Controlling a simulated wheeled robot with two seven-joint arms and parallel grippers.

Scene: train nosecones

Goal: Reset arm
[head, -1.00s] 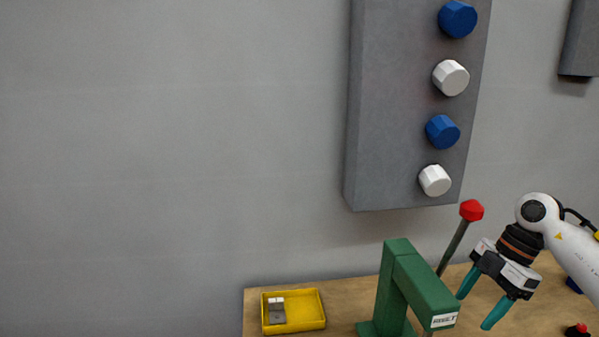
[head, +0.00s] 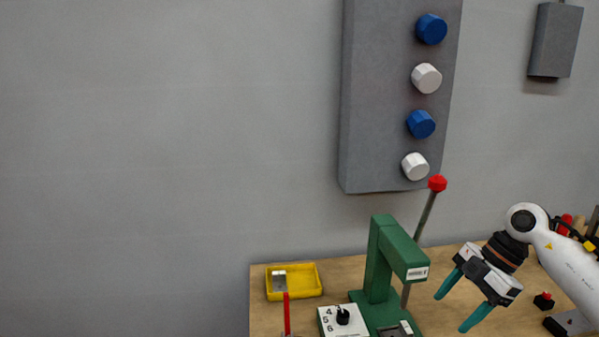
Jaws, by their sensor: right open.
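My right gripper (head: 461,307) is at the lower right, with its two teal fingers spread open and nothing between them. It hangs over the wooden table, to the right of the green press (head: 378,262). The press has a lever with a red knob (head: 437,183) that rises behind it. My right arm comes in from the right edge. My left gripper is not in view.
A yellow tray (head: 314,282) holding a small grey part stands at the table's back left. A white numbered box (head: 330,322) with a black knob is in front. A grey wall panel (head: 372,110) carries blue and white knobs. A red-topped button (head: 544,300) sits at the right.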

